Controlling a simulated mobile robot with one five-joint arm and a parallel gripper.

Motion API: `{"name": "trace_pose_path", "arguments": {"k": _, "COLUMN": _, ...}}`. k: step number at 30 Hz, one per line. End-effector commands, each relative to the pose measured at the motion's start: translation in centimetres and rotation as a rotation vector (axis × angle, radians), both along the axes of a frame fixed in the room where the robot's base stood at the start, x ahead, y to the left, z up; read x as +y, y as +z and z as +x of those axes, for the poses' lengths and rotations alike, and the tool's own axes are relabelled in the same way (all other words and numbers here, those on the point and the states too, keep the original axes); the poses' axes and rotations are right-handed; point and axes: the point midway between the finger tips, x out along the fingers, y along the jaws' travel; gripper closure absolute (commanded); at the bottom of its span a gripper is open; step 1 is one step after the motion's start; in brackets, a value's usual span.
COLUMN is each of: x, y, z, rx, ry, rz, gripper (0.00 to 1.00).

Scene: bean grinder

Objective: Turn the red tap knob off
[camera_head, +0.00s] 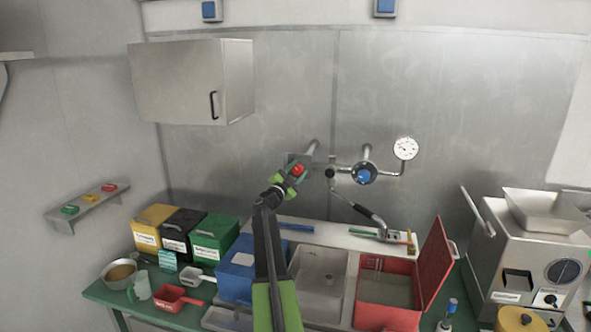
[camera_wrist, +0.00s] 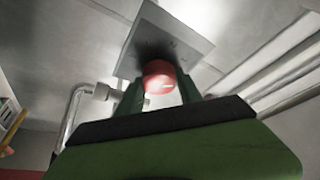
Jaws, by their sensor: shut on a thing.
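The red tap knob (camera_head: 298,169) sits in front of a grey metal plate on the pipework at the back wall, above the sink. It also shows in the wrist view as a round red cap (camera_wrist: 159,77) in front of the square plate (camera_wrist: 172,36). My gripper (camera_head: 291,176) reaches up to it from below. Its two green fingers stand on either side of the knob in the wrist view (camera_wrist: 160,92) and are shut on it. The knob's lower part is hidden between the fingers.
A blue knob (camera_head: 363,175) and a pressure gauge (camera_head: 405,148) are right of the red knob. Below are the sink (camera_head: 318,268), a blue bin (camera_head: 237,268) and an open red box (camera_head: 384,292). A wall cabinet (camera_head: 180,85) hangs upper left. A grinder (camera_head: 530,255) stands at right.

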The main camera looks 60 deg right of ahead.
Motion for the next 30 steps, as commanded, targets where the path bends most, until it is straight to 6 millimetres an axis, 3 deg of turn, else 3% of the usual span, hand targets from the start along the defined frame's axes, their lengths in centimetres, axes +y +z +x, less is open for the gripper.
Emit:
{"name": "trace_pose_path", "arguments": {"k": 15, "x": -0.24, "y": 0.27, "z": -0.30, "rx": -0.379, "ry": -0.006, "rz": 0.117, "gripper": 0.98}}
{"name": "trace_pose_path", "arguments": {"k": 30, "x": -0.21, "y": 0.04, "z": -0.23, "rx": -0.492, "ry": -0.003, "rz": 0.151, "gripper": 0.98}}
